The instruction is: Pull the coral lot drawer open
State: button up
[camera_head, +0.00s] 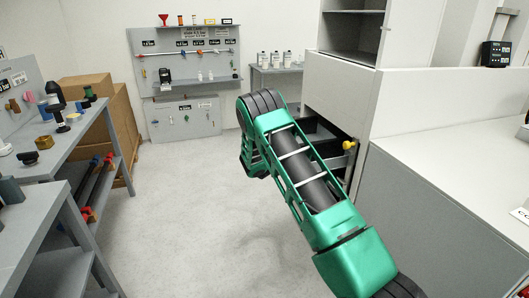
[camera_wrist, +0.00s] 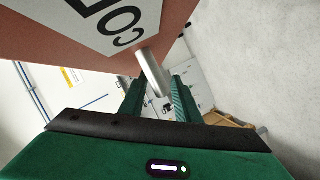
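The coral lot drawer front (camera_wrist: 75,50) fills the upper left of the wrist view, with a white label whose black letters are cut off. Its silver bar handle (camera_wrist: 153,72) stands out from the front and runs between the green fingers of my gripper (camera_wrist: 158,90). The fingers look closed on the handle. In the head view the drawer (camera_head: 318,133) stands out from the white cabinet, with a dark inside showing. My green arm hides the drawer front, the handle and my gripper there.
The white cabinet (camera_head: 340,90) stands at the right, with a yellow knob (camera_head: 348,145) beside the drawer opening. Workbenches (camera_head: 60,140) and cardboard boxes (camera_head: 95,90) line the left. The floor (camera_head: 190,200) between is clear. A pegboard (camera_head: 185,60) stands at the back.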

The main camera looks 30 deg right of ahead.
jog(key=v, duration=1)
jog(key=shift+s+a, duration=0.15)
jog(key=shift+s, duration=0.2)
jog(key=shift+r, duration=0.1)
